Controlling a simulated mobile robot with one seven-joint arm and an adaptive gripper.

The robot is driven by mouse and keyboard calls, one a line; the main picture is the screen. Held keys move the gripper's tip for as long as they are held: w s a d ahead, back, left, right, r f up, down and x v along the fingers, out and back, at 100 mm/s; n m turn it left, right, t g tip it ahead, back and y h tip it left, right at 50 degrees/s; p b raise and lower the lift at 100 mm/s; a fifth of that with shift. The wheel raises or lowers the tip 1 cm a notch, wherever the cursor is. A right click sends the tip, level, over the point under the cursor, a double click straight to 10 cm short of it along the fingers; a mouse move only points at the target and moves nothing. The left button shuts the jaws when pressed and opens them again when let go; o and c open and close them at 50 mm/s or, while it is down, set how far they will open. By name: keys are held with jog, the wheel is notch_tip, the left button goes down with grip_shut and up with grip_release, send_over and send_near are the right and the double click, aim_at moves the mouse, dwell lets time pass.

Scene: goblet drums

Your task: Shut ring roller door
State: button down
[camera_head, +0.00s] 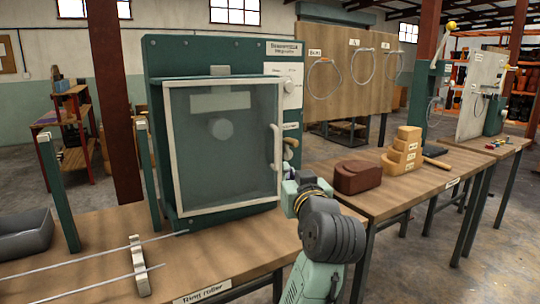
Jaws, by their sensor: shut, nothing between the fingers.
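The ring roller (222,55) is a dark green cabinet on the near wooden table. Its door (225,165) is a clear panel in a pale frame, standing across the cabinet's front. I cannot tell whether a small gap is left between frame and cabinet. A pale upright handle (277,148) is on the door's right side. My gripper (289,188) is just below the handle, by the door's lower right corner. It is shut and empty; its fingertips are small and partly hidden by my wrist. I cannot tell whether it touches the door.
A grey tray (25,238), green posts (58,190) and metal rods (85,258) are on the left of the table. To the right, another table holds a brown block (357,177) and stepped wooden blocks (402,155). A board with hanging rings (340,72) stands behind.

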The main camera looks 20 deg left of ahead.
aim_at(276, 151)
jog(key=p+x, duration=0.4)
jog(key=x, duration=0.9)
jog(key=shift+w, duration=0.45)
jog(key=shift+a, duration=0.1)
jog(key=shift+w+a+r, duration=0.1)
jog(key=shift+w, duration=0.15)
jog(key=shift+n+g+y, duration=0.3)
jog(key=shift+n+y, duration=0.1)
jog(key=shift+y, duration=0.1)
jog(key=x, duration=0.4)
jog(key=shift+w, duration=0.3)
jog(key=shift+a+r, duration=0.1)
jog(key=shift+r, duration=0.1)
jog(key=shift+s, duration=0.1)
